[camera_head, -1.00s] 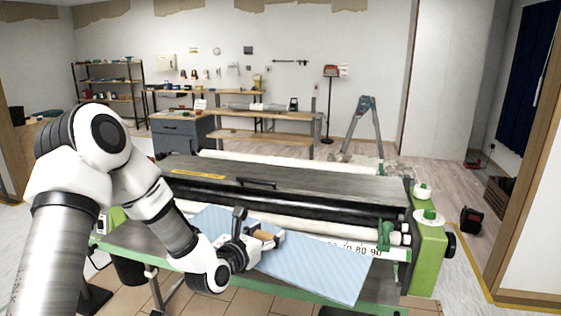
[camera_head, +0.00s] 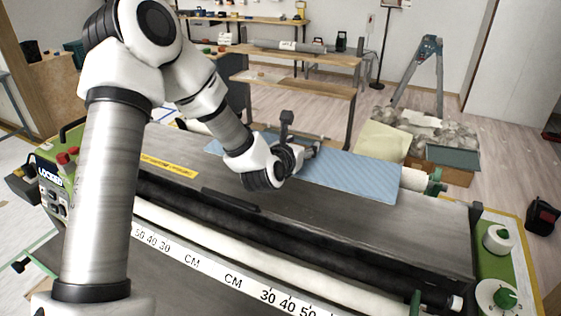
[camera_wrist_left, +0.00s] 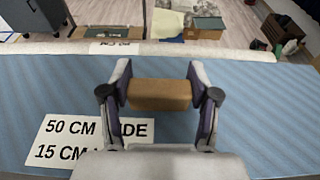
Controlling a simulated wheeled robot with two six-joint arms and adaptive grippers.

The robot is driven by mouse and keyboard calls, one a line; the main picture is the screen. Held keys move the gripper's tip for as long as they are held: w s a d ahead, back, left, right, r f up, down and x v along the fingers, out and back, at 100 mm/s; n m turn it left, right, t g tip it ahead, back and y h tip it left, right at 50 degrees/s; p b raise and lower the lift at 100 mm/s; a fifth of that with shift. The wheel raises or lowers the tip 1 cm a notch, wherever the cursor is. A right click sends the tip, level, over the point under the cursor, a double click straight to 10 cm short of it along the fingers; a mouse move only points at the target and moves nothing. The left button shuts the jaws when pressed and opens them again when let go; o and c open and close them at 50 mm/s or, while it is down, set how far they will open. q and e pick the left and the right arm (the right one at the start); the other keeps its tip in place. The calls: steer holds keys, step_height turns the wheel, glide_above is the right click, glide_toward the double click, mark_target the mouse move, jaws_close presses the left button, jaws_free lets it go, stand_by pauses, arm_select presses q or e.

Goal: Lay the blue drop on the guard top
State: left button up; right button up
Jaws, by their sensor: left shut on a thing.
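The blue drop (camera_head: 355,176) is a light blue striped sheet lying flat over the far part of the dark grey guard top (camera_head: 340,225). Whether it rests on the top or hovers just above it, I cannot tell. My left gripper (camera_head: 303,153) is at the sheet's middle, shut on a brown block. In the left wrist view the block (camera_wrist_left: 160,94) sits between both fingers, over the blue drop (camera_wrist_left: 255,110). My right gripper is not in view.
A white roller (camera_head: 412,180) runs behind the guard top. A black handle (camera_head: 231,199) lies on the top in front of the sheet. A ruler strip (camera_head: 215,270) and dark roller are nearer. A box of crumpled paper (camera_head: 445,140) stands behind on the floor.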

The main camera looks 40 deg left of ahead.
arm_select(q)
glide_above(298, 187)
steer(key=f, duration=0.4)
steer(key=shift+s+d+f+p, duration=0.1)
steer(key=shift+s+p, duration=0.15)
steer(key=shift+p, duration=0.05)
steer(key=f, duration=0.5)
steer(key=shift+w+p, duration=0.3)
steer(key=shift+w, duration=0.05)
steer(key=shift+s+r, duration=0.2)
steer(key=shift+f, duration=0.15)
steer(key=o, duration=1.3)
steer(key=shift+w, duration=0.1)
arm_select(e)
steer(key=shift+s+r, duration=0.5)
